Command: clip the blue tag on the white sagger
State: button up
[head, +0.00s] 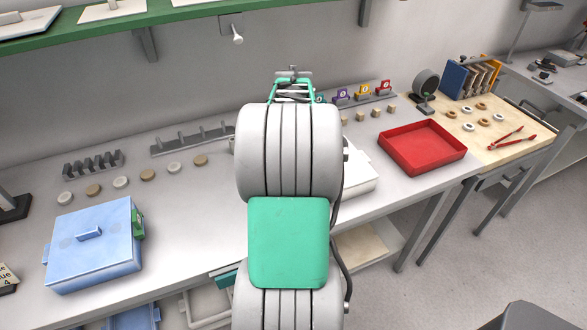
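A white sagger (361,176) stands on the bench, mostly hidden behind my arm; only its right part shows, and I see no tag on that part. A purple tag (342,96), an orange tag (362,91) and a red tag (385,87) stand in a row on a rack at the back of the bench. I cannot clearly make out a blue tag; the left end of the rack is hidden by my arm. My gripper (293,72) is at the far end of the arm, near the rack's left end. Its fingers are too small and covered to read.
A light blue lidded box (88,262) with a green tag (138,222) on its right side stands at left. A red tray (432,148) stands at right. Small discs and slotted racks (92,164) line the back left. A green shelf (180,15) hangs above.

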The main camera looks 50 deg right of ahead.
jog(key=shift+f, duration=0.3)
jog(key=o, duration=1.4)
notch_tip(320, 180, up, 8)
jog(key=shift+f+b, duration=0.1)
jog(key=shift+b, duration=0.3)
